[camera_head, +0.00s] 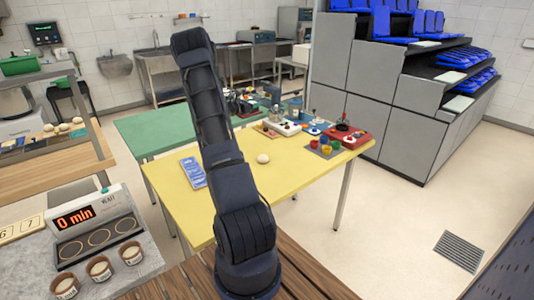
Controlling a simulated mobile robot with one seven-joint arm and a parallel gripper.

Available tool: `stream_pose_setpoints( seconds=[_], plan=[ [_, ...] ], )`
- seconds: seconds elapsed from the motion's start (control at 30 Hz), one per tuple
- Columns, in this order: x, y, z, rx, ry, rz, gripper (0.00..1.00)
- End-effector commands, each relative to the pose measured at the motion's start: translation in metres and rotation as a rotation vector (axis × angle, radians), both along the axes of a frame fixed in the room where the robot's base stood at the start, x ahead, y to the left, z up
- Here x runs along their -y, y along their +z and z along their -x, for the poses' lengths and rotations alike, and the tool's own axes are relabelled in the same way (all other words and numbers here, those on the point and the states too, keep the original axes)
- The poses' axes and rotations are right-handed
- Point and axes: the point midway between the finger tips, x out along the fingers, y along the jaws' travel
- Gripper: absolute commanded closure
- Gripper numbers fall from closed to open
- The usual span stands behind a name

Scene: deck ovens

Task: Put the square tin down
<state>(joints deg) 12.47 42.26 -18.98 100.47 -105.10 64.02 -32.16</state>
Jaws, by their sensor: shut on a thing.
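I cannot make out the square tin in this view. My arm rises from the wooden slatted surface at the bottom and crosses the middle of the picture. My gripper does not show, so what it holds cannot be seen. The arm hides part of the yellow table (298,180) and of the green table (158,128) behind it.
The yellow table holds a blue-and-white sheet (193,172), a pale round ball (263,158), a red box (347,136) and small coloured cups (325,146). At lower left, a timer unit (94,222) stands by three small pots (100,268). Open floor lies right.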

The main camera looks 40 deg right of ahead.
Motion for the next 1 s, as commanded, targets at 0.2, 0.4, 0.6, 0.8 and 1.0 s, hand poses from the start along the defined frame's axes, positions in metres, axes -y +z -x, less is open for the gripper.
stream_pose_setpoints(
  seconds=[0.2,0.4,0.6,0.8,1.0],
  plan=[
    [0.007,-0.023,0.004,-0.005,-0.008,-0.001,0.74],
    [0.007,-0.066,0.005,-0.005,-0.008,-0.002,0.74],
    [0.007,-0.109,0.005,-0.003,-0.008,-0.001,0.74],
    [0.007,-0.144,0.004,-0.001,-0.008,-0.001,0.74],
    [0.007,-0.158,0.004,-0.001,-0.008,0.001,0.74]
  ],
)
